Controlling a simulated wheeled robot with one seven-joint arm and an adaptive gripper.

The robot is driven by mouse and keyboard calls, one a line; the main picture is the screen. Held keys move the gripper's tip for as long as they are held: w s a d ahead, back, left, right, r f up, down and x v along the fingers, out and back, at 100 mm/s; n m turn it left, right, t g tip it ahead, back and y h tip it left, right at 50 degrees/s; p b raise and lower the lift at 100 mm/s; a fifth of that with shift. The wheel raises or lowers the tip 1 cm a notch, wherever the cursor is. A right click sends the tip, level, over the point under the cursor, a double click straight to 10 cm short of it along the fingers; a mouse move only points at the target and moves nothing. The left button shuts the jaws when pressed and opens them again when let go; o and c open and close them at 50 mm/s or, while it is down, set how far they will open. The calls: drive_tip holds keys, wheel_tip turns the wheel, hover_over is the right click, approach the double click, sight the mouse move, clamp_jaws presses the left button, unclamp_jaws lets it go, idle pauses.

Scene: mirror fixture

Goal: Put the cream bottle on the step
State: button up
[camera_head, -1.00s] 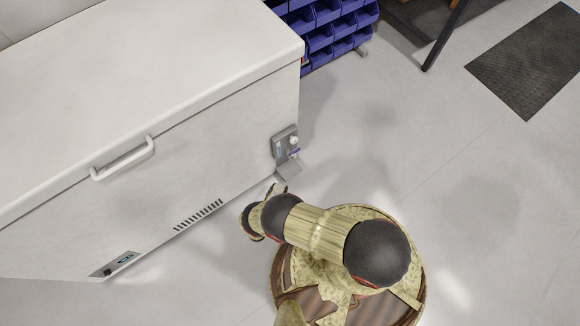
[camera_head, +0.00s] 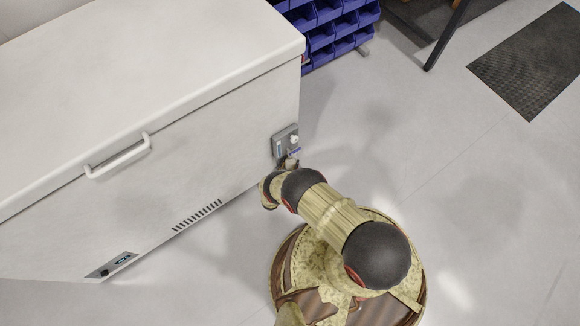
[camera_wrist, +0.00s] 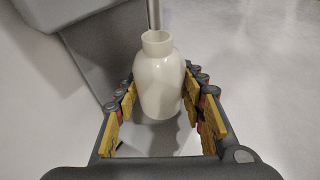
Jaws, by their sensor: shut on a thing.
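The cream bottle (camera_wrist: 158,85) stands upright between the yellow-padded fingers of my gripper (camera_wrist: 160,92) in the wrist view. The fingers are shut around its body, and its open neck points up. In the head view my gripper (camera_head: 286,165) is at the small grey fixture (camera_head: 284,136) on the freezer's right end. The step that showed below this fixture is mostly hidden there by my arm. In the wrist view a pale surface lies under the bottle; I cannot tell whether the bottle touches it.
A thin vertical rod (camera_wrist: 155,14) stands just behind the bottle's neck. A grey upright block (camera_wrist: 92,50) is close on its left. The white chest freezer (camera_head: 150,180) fills the left of the head view.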

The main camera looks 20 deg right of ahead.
drive_tip(key=shift+s+a+f, duration=0.1)
drive_tip(key=shift+s+f, duration=0.05)
drive_tip(key=shift+f, duration=0.6)
drive_tip(key=shift+f, duration=0.15)
drive_tip(key=o, duration=0.9)
drive_tip(key=shift+c, duration=0.2)
drive_tip(key=p+v, duration=0.3)
drive_tip(key=v, duration=0.9)
